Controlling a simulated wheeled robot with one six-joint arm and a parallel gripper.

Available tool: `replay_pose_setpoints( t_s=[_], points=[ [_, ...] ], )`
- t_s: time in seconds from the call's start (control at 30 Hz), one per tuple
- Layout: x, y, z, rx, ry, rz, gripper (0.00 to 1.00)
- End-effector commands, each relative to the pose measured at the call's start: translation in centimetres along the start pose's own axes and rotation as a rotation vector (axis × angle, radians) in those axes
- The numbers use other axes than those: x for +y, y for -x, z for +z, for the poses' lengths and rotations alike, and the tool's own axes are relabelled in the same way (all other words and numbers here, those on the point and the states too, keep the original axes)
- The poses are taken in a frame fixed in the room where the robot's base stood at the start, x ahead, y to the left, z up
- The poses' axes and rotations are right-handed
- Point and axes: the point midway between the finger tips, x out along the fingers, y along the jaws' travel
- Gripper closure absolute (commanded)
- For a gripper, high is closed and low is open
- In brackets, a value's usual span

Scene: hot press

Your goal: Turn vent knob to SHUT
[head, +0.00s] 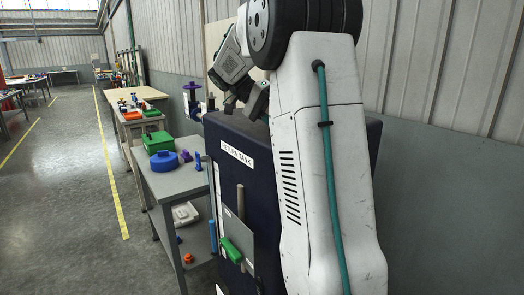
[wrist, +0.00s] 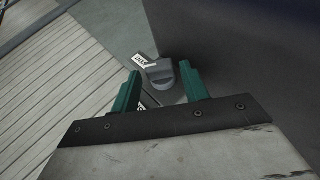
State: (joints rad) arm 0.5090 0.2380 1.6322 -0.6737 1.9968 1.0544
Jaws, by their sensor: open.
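A grey vent knob (wrist: 160,74) with a raised grip shows in the wrist view, on a grey surface beside a dark wall. A small white label with dark letters (wrist: 142,61) is at its upper left; its word is too small to read surely. My gripper (wrist: 160,70) has two green fingers, open and apart, with the knob in the gap between their tips in the picture. I cannot tell how deep the knob lies between them, and I see no clear contact. In the head view my gripper (head: 246,100) is over the dark tank's top; the knob is hidden there.
The dark tank (head: 228,160) is labelled RETURN TANK and has a green handle (head: 238,250) on its side. A grey bench (head: 178,182) at the left holds a blue round item (head: 164,160) and a green box (head: 158,143). A panelled wall (head: 440,60) stands behind. The left aisle is clear.

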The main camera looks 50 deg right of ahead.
Motion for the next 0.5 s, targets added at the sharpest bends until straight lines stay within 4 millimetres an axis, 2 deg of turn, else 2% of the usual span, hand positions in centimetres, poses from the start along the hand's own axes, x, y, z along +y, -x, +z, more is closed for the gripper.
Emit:
replay_pose_setpoints(
  t_s=[0.17, 0.5],
  points=[
    [0.1, -0.2, 0.1, -0.004, -0.025, -0.068, 0.47],
    [1.3, -0.4, 0.2, -0.002, -0.189, -0.458, 0.47]
  ],
)
